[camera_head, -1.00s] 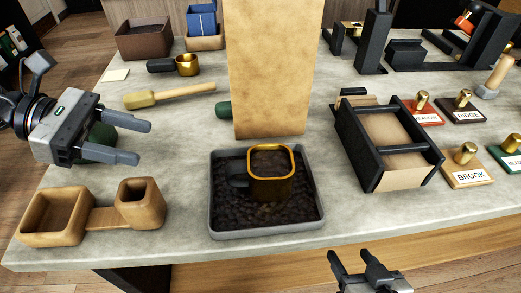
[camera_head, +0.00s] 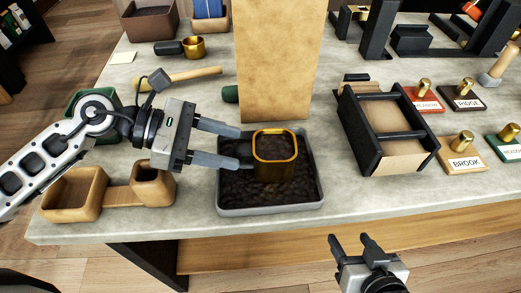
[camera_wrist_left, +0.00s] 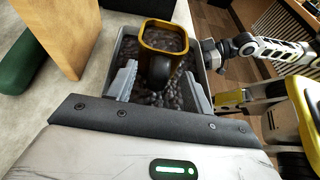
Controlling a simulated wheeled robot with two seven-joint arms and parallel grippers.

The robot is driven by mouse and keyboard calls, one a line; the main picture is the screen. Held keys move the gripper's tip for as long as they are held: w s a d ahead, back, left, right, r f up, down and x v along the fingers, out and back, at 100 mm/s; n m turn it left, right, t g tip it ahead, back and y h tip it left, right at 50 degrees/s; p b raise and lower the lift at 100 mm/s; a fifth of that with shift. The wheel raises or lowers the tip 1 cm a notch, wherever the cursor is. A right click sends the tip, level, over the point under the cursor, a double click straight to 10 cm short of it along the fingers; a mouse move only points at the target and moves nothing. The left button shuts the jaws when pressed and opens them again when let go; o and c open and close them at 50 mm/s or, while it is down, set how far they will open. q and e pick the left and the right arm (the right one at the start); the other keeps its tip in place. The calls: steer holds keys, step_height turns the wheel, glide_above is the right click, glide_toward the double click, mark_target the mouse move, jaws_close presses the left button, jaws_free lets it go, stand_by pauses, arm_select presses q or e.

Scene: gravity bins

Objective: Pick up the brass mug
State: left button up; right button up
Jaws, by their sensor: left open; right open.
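The brass mug (camera_head: 275,155) is dark-bodied with a shiny gold rim and a dark handle on its left side. It stands upright in a grey tray (camera_head: 270,210) full of dark beans. My left gripper (camera_head: 240,145) is open at the mug's left side, its fingers pointing right toward the handle. In the left wrist view the mug (camera_wrist_left: 163,38) is just beyond the fingertips, with its handle (camera_wrist_left: 158,72) facing the gap between them. I cannot tell whether the fingers touch it. My right gripper (camera_head: 352,240) is open and empty at the table's front edge.
A tall tan board (camera_head: 280,60) stands behind the tray. A wooden two-cup holder (camera_head: 72,195) sits under my left arm. A black-framed box (camera_head: 385,130) and name plates such as BROOK (camera_head: 463,160) are on the right. The counter between tray and box is clear.

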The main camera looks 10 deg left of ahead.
arm_select(q)
steer(key=shift+w+d+f, duration=0.15)
steer(key=shift+d, duration=0.3)
steer(key=shift+f, duration=0.1)
arm_select(e)
steer(key=shift+s+f, duration=0.15)
steer(key=shift+f, duration=0.15)
arm_select(q)
jaws_close()
arm_select(e)
steer(key=shift+r, duration=0.15)
